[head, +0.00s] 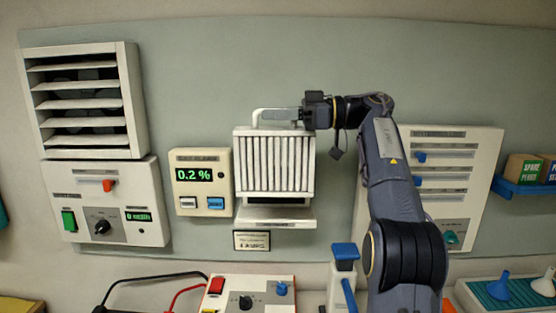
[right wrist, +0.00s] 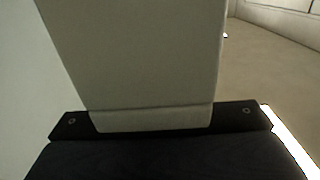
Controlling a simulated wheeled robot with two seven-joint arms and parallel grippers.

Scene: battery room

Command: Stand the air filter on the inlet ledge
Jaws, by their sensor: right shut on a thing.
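The air filter (head: 273,164) is a white pleated panel with a pale frame and a handle on top. It hangs upright in front of the wall panel. My right gripper (head: 299,115) is shut on its handle (head: 272,113), coming from the right. The inlet ledge (head: 274,217) is a pale shelf just below the filter. A dark strip shows between the filter's lower edge and the ledge; I cannot tell if they touch. In the right wrist view a pale surface (right wrist: 140,60), seemingly the handle, fills the middle above the dark gripper. My left gripper is not in view.
A display box reading 0.2 % (head: 202,181) is close left of the filter. A louvred vent (head: 138,100) and a control box (head: 145,200) are further left. A slider panel (head: 480,165) is behind my right arm. A blue-topped device (head: 345,252) stands below right.

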